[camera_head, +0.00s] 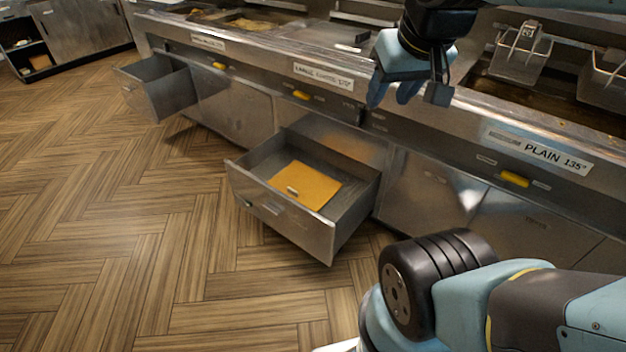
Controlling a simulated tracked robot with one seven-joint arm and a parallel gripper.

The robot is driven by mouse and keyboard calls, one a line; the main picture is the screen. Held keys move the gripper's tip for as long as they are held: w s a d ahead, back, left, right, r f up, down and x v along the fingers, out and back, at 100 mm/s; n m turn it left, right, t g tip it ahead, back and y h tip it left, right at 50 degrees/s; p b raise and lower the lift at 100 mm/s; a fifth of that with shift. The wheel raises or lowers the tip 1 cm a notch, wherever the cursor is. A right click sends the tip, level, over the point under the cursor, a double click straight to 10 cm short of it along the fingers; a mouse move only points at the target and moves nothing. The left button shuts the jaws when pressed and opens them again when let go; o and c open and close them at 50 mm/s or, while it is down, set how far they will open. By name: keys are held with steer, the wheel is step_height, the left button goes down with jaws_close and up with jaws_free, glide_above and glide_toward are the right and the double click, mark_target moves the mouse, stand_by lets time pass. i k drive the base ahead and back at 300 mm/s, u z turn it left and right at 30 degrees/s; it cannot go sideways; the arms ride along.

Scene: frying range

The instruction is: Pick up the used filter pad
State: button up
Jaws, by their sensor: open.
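The used filter pad looks to be the flat orange-brown sheet (318,182) lying in the pulled-out middle drawer (290,232). A small light piece, perhaps a tab or handle, shows on its left part. My gripper (405,98) is at the upper middle, in front of the range and above and to the right of the drawer in the picture. It is open, and nothing shows between its fingers. It is well apart from the pad. The pad's whole top face is in view.
Another drawer (158,92) stands open further left. The steel range front (430,190) runs along the back, with yellow handles and labels. Fry baskets (520,52) hang at the upper right. My arm covers the lower right. The wooden floor (130,230) in front is clear.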

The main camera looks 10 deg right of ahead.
mark_target(310, 186)
steer(key=u, duration=0.2)
steer(key=i, duration=0.9)
steer(key=z, duration=0.1)
